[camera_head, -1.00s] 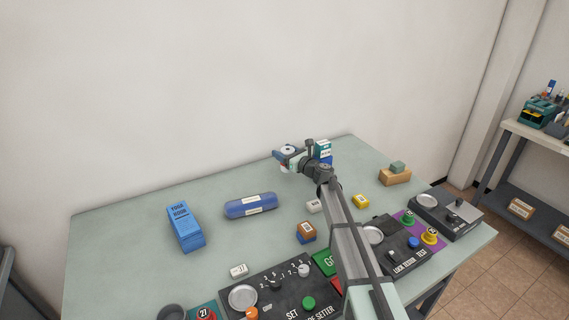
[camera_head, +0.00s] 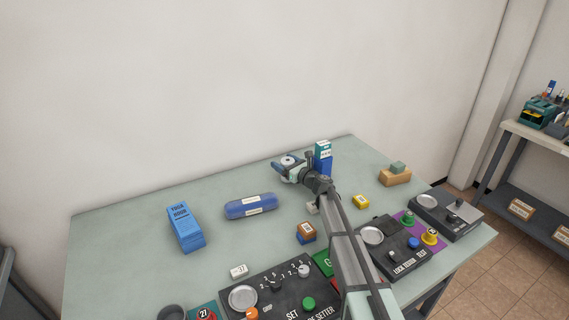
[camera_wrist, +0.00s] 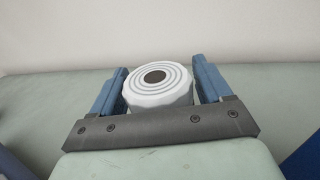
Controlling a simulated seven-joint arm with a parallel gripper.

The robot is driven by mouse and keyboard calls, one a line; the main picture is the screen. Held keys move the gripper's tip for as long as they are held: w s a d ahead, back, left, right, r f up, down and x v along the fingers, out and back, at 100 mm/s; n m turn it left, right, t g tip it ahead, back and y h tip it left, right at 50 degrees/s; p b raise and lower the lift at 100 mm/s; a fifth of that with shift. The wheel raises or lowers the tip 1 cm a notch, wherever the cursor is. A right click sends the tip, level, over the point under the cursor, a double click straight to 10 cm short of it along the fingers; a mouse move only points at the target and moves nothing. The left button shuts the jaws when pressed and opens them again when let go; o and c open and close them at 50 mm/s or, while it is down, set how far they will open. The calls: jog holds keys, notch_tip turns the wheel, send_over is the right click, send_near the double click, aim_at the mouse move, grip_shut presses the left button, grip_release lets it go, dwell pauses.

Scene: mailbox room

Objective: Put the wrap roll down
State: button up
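The wrap roll (camera_wrist: 158,86) is a short white cylinder with grey rings and a dark core on its end face. In the wrist view it sits upright between the two blue fingers of my gripper (camera_wrist: 160,85), close against both. In the head view the wrap roll (camera_head: 288,160) and my gripper (camera_head: 289,168) are at the back of the table (camera_head: 130,230), low over its surface. I cannot tell whether the roll's underside touches the table.
A blue-and-white carton (camera_head: 323,158) stands just right of my gripper. Control panels (camera_head: 270,290) line the front. The back left of the table is clear.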

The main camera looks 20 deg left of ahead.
jog(key=shift+o, duration=0.8)
jog(key=v, duration=0.7)
jog(key=shift+s+d+f, duration=0.2)
jog(key=shift+d+f, duration=0.05)
jog(key=shift+f, duration=0.1)
jog(key=shift+r, duration=0.1)
